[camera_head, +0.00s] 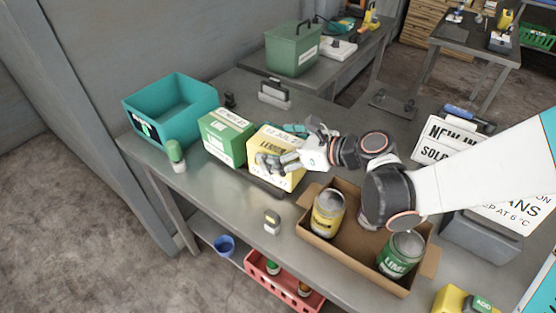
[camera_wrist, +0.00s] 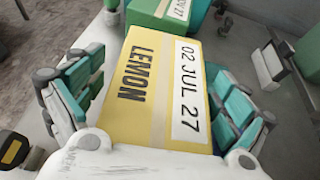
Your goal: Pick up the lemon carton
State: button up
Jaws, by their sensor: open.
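The yellow lemon carton (camera_head: 264,144) stands on the steel table, to the right of the green lime carton. In the wrist view the lemon carton (camera_wrist: 155,90) fills the middle, with its LEMON print and a date label reading 02 JUL 27. My gripper (camera_head: 281,146) is open at the carton. In the wrist view its grey and teal fingers lie on either side of the carton, one left and one right. A gap shows beside the left finger; contact on the right is unclear. In the head view my gripper hides part of the carton.
The green lime carton (camera_head: 226,140) stands close on the left, and a teal bin (camera_head: 175,118) beyond it. A cardboard box (camera_head: 345,252) with cans sits in front, right. A small grey device (camera_head: 272,222) lies near the front edge. A grey stand (camera_head: 274,96) is behind.

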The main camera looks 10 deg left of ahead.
jog(key=c, duration=1.5)
jog(key=shift+r, duration=0.1)
